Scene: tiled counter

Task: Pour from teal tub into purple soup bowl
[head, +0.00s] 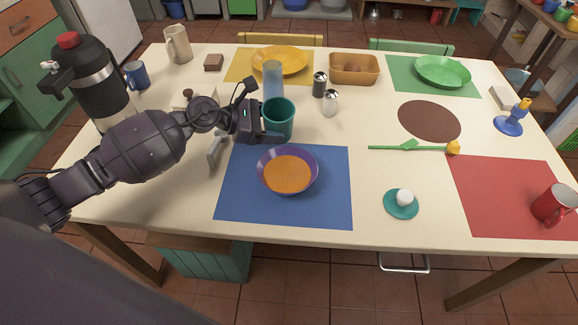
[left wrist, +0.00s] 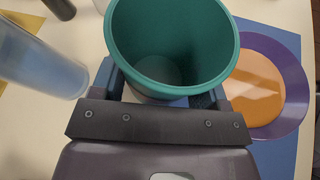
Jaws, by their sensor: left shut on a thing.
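The teal tub (head: 281,121) stands upright at the back left of the purple soup bowl (head: 262,172). My left gripper (head: 265,124) is shut on the tub from its left side. In the left wrist view the tub (left wrist: 205,20) sits between the two fingers, and its visible inside looks empty apart from a pale grey patch at the bottom. The purple bowl lies on a blue mat and has an orange fill; it also shows in the left wrist view (left wrist: 292,60), right of the tub. Whether the tub touches the table cannot be told. My right gripper is not in view.
A translucent blue glass (head: 272,80) stands just behind the tub. Dark and white shakers (head: 330,103) stand to its right. A black flask (head: 95,85) with a red top stands at the left. The blue mat (head: 330,205) has free room right of the bowl.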

